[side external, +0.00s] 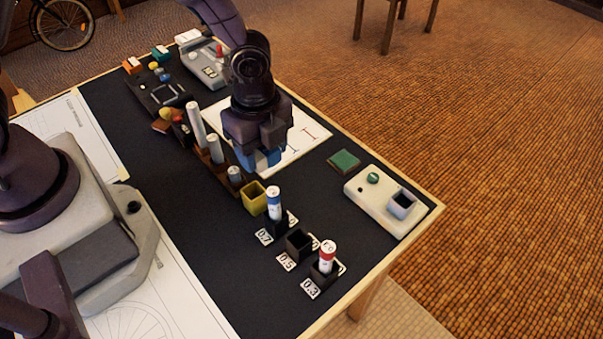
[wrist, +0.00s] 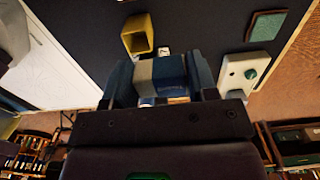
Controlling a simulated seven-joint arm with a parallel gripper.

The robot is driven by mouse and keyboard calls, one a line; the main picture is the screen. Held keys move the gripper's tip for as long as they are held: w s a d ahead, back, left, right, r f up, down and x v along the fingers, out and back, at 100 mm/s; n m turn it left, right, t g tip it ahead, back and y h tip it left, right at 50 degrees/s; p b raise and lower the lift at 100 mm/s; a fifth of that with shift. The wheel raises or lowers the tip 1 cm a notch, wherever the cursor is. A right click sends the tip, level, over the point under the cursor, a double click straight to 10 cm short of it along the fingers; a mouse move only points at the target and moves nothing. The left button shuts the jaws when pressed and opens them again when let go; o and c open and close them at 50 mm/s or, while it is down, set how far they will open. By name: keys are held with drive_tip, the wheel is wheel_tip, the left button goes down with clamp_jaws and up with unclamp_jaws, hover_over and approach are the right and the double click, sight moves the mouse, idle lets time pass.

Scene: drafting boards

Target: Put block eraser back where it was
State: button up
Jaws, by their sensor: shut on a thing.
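My gripper (side external: 262,160) is above the dark board mat, over the edge of the white drawing sheet. In the wrist view my gripper (wrist: 162,80) is shut on a block eraser (wrist: 168,70) with a pale end and a blue part, held between its two blue fingers. In the side view the fingers mostly hide the eraser. The yellow open-topped box (side external: 254,196) stands on the mat just in front of the gripper; it also shows in the wrist view (wrist: 138,35), apart from the eraser. I cannot tell which spot the eraser came from.
Black holders with number cards stand in front, with a blue-banded tube (side external: 273,203) and a red-banded tube (side external: 327,256). A wooden rack with white cylinders (side external: 198,128) is left of the gripper. A green pad (side external: 344,160) and a cream device (side external: 386,200) lie right.

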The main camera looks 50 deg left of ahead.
hover_over(301, 184)
wheel_tip(301, 184, down, 6)
drive_tip(key=shift+s+f, duration=0.15)
drive_tip(key=shift+f, duration=1.75)
drive_tip(key=shift+f, duration=0.15)
drive_tip(key=o, duration=0.8)
